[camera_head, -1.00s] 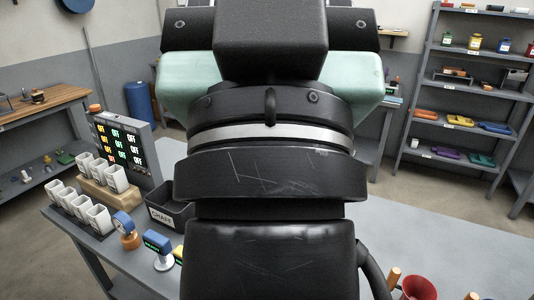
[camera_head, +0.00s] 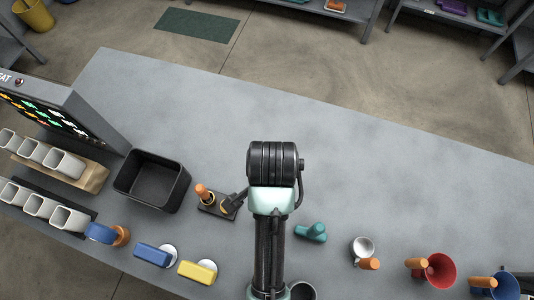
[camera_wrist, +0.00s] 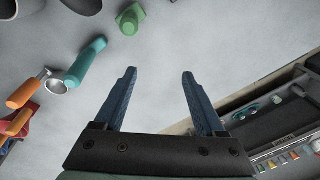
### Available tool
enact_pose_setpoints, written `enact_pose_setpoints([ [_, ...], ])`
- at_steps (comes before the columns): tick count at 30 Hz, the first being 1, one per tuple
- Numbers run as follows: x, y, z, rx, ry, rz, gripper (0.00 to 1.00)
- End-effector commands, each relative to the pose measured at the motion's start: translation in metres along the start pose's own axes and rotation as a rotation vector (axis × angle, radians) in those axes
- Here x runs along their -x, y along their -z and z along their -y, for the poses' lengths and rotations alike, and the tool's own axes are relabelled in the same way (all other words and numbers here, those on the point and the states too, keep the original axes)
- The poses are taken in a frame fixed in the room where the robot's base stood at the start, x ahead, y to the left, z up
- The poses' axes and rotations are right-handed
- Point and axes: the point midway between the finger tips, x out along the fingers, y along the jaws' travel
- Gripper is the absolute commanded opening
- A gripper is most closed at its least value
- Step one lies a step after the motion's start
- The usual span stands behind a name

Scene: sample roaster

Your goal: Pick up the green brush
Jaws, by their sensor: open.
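In the wrist view a bright green object with a blocky part and a rounded knob, which I take as the green brush (camera_wrist: 131,19), lies on the grey table near the top edge. I cannot make out bristles. In the head view I cannot pick it out; my arm may cover it. My gripper (camera_wrist: 158,73) is open and empty, with two blue fingers apart over bare table. The green brush is beyond the left fingertip, up in the picture and not touching. In the head view my fingers are hidden behind my arm.
A teal tool (camera_wrist: 85,62), also in the head view (camera_head: 312,231), lies near the green brush. A metal cup with an orange handle (camera_wrist: 24,92) is left of it. A black bin (camera_head: 153,180) stands left. The table's (camera_head: 390,170) far middle is clear.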

Motion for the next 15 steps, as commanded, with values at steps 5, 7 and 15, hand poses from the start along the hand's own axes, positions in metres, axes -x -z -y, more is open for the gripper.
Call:
enact_pose_setpoints([
  [5,-0.014,-0.031,-0.043,-0.09,-0.162,0.104,0.72],
  [7,-0.024,-0.035,-0.048,-0.097,-0.175,0.112,0.72],
  [15,-0.072,-0.04,-0.055,-0.095,-0.171,0.109,0.72],
])
